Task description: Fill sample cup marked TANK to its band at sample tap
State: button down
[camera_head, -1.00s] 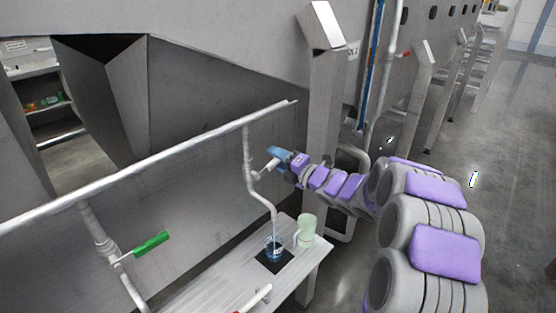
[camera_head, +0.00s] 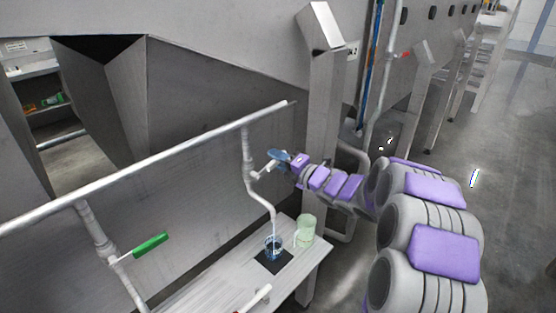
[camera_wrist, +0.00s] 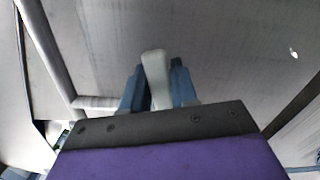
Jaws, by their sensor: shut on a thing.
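A clear, blue-tinted cup (camera_head: 273,247) stands upright on a black mat (camera_head: 273,262) on the bench, under the spout of the sample tap (camera_head: 262,195). Its marking, band and liquid level are too small to read. My gripper (camera_head: 274,158) is at the tap's valve, above the cup. In the wrist view, its blue fingers (camera_wrist: 157,88) are shut on the pale tap lever (camera_wrist: 154,66), which stands up between them.
A pale green jug (camera_head: 306,230) stands right of the cup on the bench (camera_head: 205,290). Another tap with a green lever (camera_head: 151,244) is at the left. A pale pipe (camera_head: 150,170) runs above the bench. A steel post (camera_head: 326,120) stands behind my arm.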

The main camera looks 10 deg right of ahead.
jog(key=shift+f+m+p, duration=0.4)
jog(key=shift+f+m, duration=0.9)
jog(key=shift+m, duration=0.3)
jog(key=c, duration=1)
grip_release()
jog(key=shift+o, duration=0.2)
jog(key=p+v, duration=0.1)
jog(key=v, duration=1.6)
jog(key=shift+d+p, duration=0.2)
jog(key=shift+p, duration=0.2)
